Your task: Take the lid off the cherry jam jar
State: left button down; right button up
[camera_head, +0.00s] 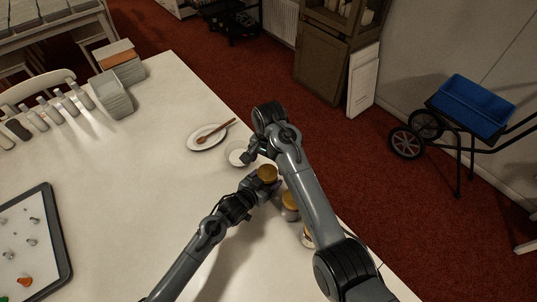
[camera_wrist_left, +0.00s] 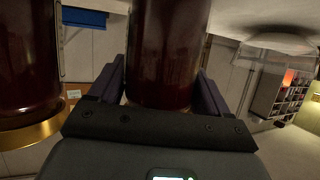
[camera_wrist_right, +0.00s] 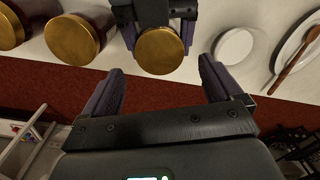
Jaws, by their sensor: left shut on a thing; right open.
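A dark red jar (camera_wrist_left: 168,50) stands between my left gripper's fingers (camera_wrist_left: 165,88), which are shut on its side. Its gold lid (camera_head: 267,173) is on top. The lid also shows in the right wrist view (camera_wrist_right: 160,50), in front of my right gripper. My right gripper (camera_wrist_right: 162,92) is open and empty, its fingers apart and short of the lid. In the head view the left gripper (camera_head: 258,184) is at the jar and the right gripper (camera_head: 250,154) is just above it. No label is readable, so I cannot tell the flavour.
More gold-lidded jars (camera_head: 290,199) stand close beside the held one, near the table edge and partly under my right arm. A small white dish (camera_head: 237,159) and a plate (camera_head: 196,146) with a wooden spoon (camera_head: 215,131) lie beyond. The white table (camera_head: 150,150) is clear at centre left.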

aim_at(267, 172)
jog(key=shift+f, duration=2.45)
jog(key=c, duration=1.1)
jog(key=n, duration=0.6)
jog(key=shift+n, duration=0.3)
jog(key=o, duration=1.2)
jog(key=shift+r, duration=0.1)
